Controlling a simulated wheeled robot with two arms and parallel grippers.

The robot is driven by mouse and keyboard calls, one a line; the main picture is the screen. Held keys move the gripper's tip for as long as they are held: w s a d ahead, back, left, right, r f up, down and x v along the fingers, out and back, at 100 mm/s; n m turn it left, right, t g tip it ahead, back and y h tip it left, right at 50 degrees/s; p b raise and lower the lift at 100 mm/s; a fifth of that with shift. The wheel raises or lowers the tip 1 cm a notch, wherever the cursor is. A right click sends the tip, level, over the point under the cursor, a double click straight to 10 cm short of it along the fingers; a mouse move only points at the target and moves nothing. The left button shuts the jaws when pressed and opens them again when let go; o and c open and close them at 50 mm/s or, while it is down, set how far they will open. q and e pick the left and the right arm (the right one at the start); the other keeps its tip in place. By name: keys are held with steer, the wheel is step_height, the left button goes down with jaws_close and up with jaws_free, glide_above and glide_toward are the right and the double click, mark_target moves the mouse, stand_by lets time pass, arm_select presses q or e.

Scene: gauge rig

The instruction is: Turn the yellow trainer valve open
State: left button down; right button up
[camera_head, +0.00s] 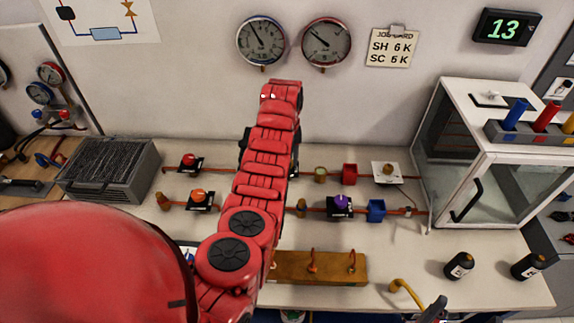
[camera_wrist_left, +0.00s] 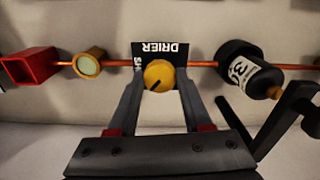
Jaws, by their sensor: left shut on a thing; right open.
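In the left wrist view, the yellow valve knob (camera_wrist_left: 159,74) is round, with a dark pointer line slanting to its lower left. It sits on a black plate marked DRIER (camera_wrist_left: 165,50), on a copper pipe. My left gripper (camera_wrist_left: 158,88) has one finger on each side of the knob and is shut on it. In the head view, my red left arm covers the knob and the left gripper.
In the left wrist view, a black cylinder (camera_wrist_left: 250,75) is right of the knob; a sight glass (camera_wrist_left: 88,65) and red box (camera_wrist_left: 28,67) are left.

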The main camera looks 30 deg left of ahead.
arm_select(q)
steer(key=n+b, duration=0.6)
steer(key=shift+f+b, duration=0.25)
steer(key=shift+b, duration=0.05)
steer(key=shift+r+n+b, duration=0.15)
steer(key=shift+n+b, duration=0.4)
steer(key=shift+n, duration=0.35)
steer(key=shift+c, duration=1.6)
jaws_free()
steer(key=shift+r, duration=0.1)
